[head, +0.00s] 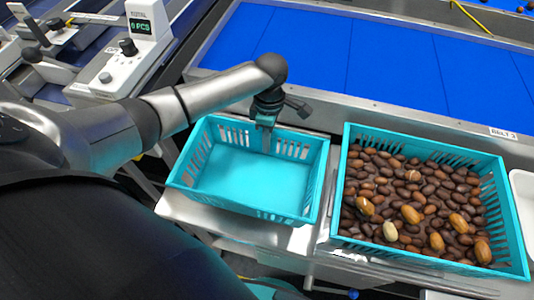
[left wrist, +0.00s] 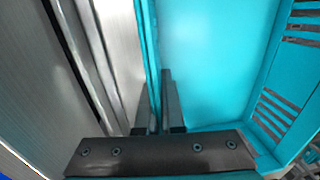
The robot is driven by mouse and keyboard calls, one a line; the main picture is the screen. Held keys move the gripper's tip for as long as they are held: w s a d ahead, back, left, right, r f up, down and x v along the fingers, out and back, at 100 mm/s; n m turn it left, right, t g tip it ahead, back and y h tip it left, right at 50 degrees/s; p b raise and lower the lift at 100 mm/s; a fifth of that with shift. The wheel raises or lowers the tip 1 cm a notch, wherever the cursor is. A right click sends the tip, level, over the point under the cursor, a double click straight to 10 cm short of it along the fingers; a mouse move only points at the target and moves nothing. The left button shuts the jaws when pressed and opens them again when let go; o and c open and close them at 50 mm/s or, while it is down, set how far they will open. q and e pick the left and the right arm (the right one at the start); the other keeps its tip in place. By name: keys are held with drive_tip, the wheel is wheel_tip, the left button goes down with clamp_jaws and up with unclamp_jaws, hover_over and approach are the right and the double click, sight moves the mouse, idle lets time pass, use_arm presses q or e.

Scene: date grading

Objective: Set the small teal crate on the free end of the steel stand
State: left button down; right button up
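The small teal crate (head: 248,205) is empty and sits upright at the left end of the steel stand (head: 185,212), left of the larger crate. Whether its base touches the stand all round is hidden. My left gripper (head: 266,140) reaches down at the crate's far wall. In the left wrist view its fingers (left wrist: 158,105) stand close together on both sides of the crate's wall (left wrist: 152,50), shut on it. The crate's inside floor (left wrist: 205,60) shows beside them. My right gripper is not in view.
A larger teal crate (head: 343,170) full of brown dates stands to the right, a narrow gap away. A white tray (head: 523,190) is at the right edge. The blue belt (head: 390,60) runs behind with a steel rail. A scale (head: 125,50) stands back left.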

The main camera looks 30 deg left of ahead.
use_arm(q)
drive_tip(key=shift+f+b, duration=0.75)
drive_tip(key=shift+f, duration=1.65)
drive_tip(key=c, duration=1)
unclamp_jaws()
drive_tip(key=shift+c, duration=0.2)
wheel_tip(320, 180, up, 12)
drive_tip(key=w+p, duration=0.1)
drive_tip(key=p, duration=0.2)
drive_tip(key=shift+w+a, duration=0.15)
drive_tip(key=shift+w, duration=0.05)
